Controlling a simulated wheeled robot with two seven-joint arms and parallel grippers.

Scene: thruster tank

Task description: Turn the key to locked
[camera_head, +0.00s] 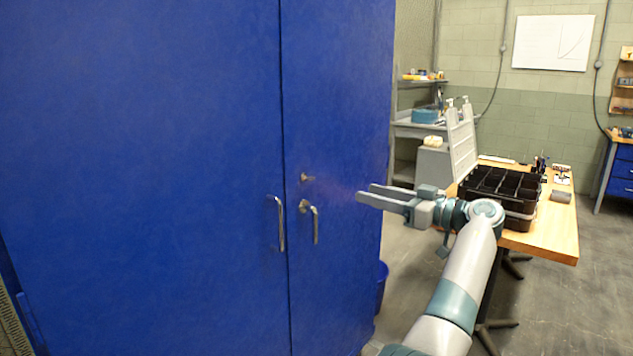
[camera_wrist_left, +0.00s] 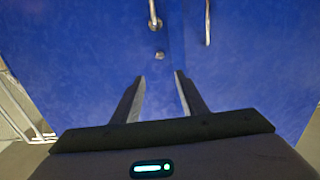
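The small metal key (camera_head: 306,177) sits in its lock on the right door of the blue cabinet (camera_head: 345,90), just above that door's lever handle (camera_head: 309,208). It is too small to tell which way it is turned. My left gripper (camera_head: 364,192) is in front of the right door, to the right of the key and apart from it. Its two fingers are spread and empty. In the left wrist view the key (camera_wrist_left: 159,55) shows ahead of the open fingers (camera_wrist_left: 158,76), with the handle (camera_wrist_left: 155,20) above it in that picture. My right gripper is not in view.
A second handle (camera_head: 280,223) is on the left door, across the seam. A wooden table (camera_head: 545,235) with a black divided tray (camera_head: 503,186) stands at the right. A blue bin (camera_head: 382,283) is beside the cabinet. The space directly before the key looks clear.

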